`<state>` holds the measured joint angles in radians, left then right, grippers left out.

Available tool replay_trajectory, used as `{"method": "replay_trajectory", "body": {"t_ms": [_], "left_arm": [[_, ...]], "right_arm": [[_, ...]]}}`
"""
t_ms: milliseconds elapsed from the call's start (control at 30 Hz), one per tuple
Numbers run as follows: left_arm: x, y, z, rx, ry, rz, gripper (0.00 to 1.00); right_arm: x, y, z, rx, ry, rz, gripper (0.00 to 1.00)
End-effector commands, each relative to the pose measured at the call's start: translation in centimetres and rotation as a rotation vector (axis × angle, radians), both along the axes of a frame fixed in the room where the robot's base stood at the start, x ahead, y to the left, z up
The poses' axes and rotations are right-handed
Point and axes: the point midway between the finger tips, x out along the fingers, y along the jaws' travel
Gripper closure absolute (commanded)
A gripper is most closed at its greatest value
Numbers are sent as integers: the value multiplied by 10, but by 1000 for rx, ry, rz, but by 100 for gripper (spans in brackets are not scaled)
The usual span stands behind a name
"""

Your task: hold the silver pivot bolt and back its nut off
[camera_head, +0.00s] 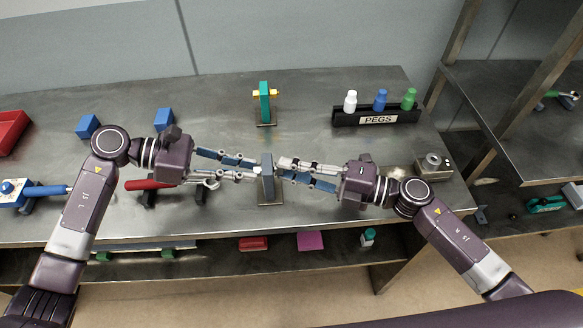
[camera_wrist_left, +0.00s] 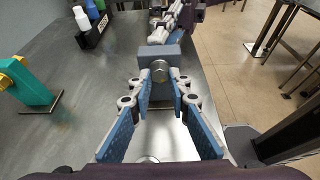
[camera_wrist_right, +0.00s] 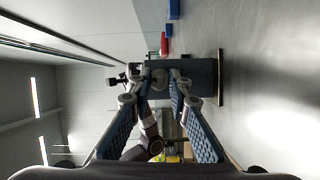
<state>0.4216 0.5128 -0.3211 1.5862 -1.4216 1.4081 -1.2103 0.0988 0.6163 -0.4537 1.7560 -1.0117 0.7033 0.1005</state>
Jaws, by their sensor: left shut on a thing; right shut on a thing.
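A grey-blue upright block on a stand (camera_head: 267,178) stands between my two grippers near the table's front. The silver pivot bolt's round head (camera_wrist_left: 160,72) shows on one face of the block in the left wrist view. My left gripper (camera_head: 257,167) is shut on it; its fingertips (camera_wrist_left: 160,84) lie on both sides. My right gripper (camera_head: 281,169) reaches the opposite face and is shut on the small nut (camera_wrist_right: 160,79), which shows between its fingertips in the right wrist view. The fingers partly hide the nut, and its thread is not visible.
A teal stand with a yellow pin (camera_head: 264,102) is behind the block. A black PEGS rack (camera_head: 347,119) holds white, blue and green pegs at back right. Blue blocks (camera_head: 88,126), a red-handled tool (camera_head: 148,184) and a red tray (camera_head: 10,130) are left.

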Motion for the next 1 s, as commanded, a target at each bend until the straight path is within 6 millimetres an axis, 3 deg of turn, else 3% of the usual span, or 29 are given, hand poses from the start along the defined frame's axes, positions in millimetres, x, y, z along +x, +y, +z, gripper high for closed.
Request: {"method": "replay_trajectory", "body": {"t_ms": [500, 1000], "left_arm": [[1, 0, 1, -1, -3, 1, 100], [1, -1, 1, -1, -3, 1, 100]], "right_arm": [[-1, 1, -3, 0, -357, 2, 100], [-1, 2, -4, -2, -435, 3, 100]]}}
